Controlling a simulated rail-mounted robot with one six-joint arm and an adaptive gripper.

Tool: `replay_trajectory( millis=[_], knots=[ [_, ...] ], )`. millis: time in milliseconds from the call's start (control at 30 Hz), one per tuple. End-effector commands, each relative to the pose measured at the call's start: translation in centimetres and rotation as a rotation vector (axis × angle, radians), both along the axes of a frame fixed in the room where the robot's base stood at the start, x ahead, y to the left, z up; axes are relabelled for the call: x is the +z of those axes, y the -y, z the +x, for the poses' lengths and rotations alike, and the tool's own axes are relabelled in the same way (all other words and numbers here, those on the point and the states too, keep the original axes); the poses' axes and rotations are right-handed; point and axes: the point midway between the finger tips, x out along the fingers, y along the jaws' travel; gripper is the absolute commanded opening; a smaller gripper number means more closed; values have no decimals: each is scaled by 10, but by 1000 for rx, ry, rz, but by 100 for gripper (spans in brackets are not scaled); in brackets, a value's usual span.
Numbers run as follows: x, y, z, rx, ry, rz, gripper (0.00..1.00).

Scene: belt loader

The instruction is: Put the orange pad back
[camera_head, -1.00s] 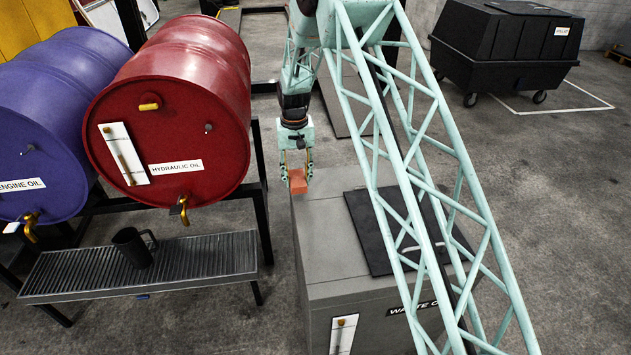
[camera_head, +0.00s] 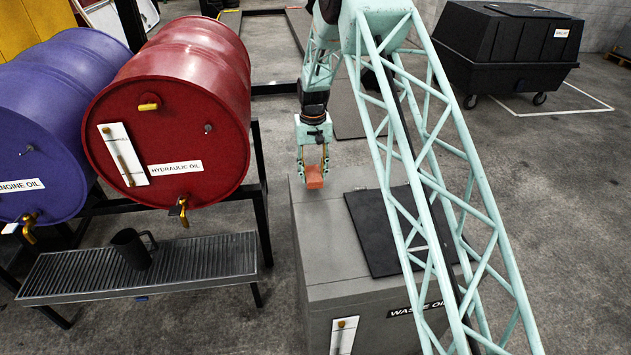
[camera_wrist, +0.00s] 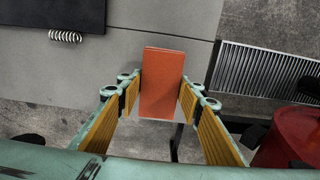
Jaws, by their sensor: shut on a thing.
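The orange pad (camera_head: 314,176) is a small block held between the fingers of my gripper (camera_head: 313,170). In the wrist view the orange pad (camera_wrist: 162,84) stands between the two yellow-lined fingers of my gripper (camera_wrist: 160,97), which are shut on its sides. In the head view the pad is over or just beyond the far left part of the grey waste oil tank's top (camera_head: 335,228). I cannot tell the exact height of the pad above that top.
A dark lid (camera_head: 395,232) lies on the tank top. Left of it are the red hydraulic oil drum (camera_head: 200,120), the blue engine oil drum (camera_head: 50,110) and a grated drip shelf (camera_head: 205,265) with a black mug (camera_head: 132,248). A black wheeled bin (camera_head: 500,50) stands at the back right.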

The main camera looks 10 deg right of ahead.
Motion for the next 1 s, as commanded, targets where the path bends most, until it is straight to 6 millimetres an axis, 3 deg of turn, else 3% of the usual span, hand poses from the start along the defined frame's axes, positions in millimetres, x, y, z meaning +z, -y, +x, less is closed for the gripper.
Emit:
replay_trajectory(
  millis=[133, 433, 967, 1000],
  knots=[
    [-5, 11, 3, -1, -1, 0, 20],
    [-34, 10, 3, -1, 0, 0, 20],
    [-39, 10, 3, -1, 0, 0, 20],
    [-40, 10, 3, -1, 0, 0, 34]
  ],
)
